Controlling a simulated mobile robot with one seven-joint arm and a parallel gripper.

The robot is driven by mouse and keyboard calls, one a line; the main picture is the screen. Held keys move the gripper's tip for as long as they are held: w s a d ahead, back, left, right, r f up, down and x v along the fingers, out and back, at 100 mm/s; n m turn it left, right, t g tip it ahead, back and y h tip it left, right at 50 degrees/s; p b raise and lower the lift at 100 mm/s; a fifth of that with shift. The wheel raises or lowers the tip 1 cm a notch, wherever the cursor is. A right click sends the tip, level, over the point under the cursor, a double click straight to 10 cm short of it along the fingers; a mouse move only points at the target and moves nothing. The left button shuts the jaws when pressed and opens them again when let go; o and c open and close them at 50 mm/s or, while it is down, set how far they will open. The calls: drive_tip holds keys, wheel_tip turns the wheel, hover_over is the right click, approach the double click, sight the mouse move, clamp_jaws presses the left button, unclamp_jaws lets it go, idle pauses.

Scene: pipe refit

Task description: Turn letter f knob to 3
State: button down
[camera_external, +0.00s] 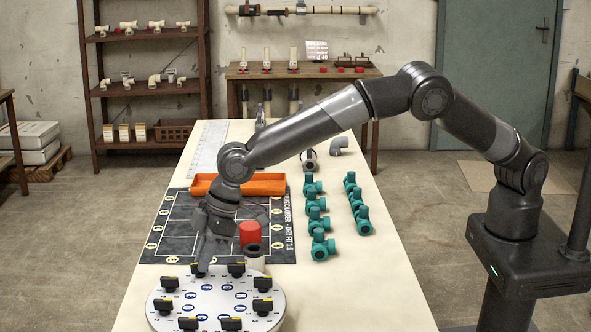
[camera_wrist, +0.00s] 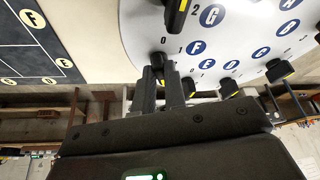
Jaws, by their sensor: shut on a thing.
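A round white plate (camera_external: 215,303) on the near end of the table carries several black knobs with yellow marks and blue letter discs. In the wrist view the letter F disc (camera_wrist: 196,47) is next to the knob (camera_wrist: 158,62) between my fingers. My gripper (camera_wrist: 161,88) is shut on this knob, a finger on each side. The digits 0 and 1 show beside it; its pointer and the rest of its scale are hidden. In the outside view my gripper (camera_external: 201,268) reaches down to the plate's far edge.
The neighbouring knob by letter G (camera_wrist: 178,12) stands close by. A red-topped cylinder (camera_external: 250,234) and a cream pipe piece (camera_external: 254,259) stand just behind the plate. An orange tray (camera_external: 262,186) and green valves (camera_external: 320,226) lie farther back. The table's near right is clear.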

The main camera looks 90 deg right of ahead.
drive_tip(key=shift+a+m+t+h, duration=0.15)
drive_tip(key=shift+m+h, duration=0.3)
drive_tip(key=shift+m, duration=0.6)
drive_tip(key=shift+a+m+t+h, duration=0.15)
drive_tip(key=shift+m+h, duration=0.3)
drive_tip(key=shift+m, duration=0.6)
drive_tip(key=c, duration=1.5)
unclamp_jaws()
drive_tip(key=v, duration=1.1)
drive_tip(key=shift+d, duration=0.1)
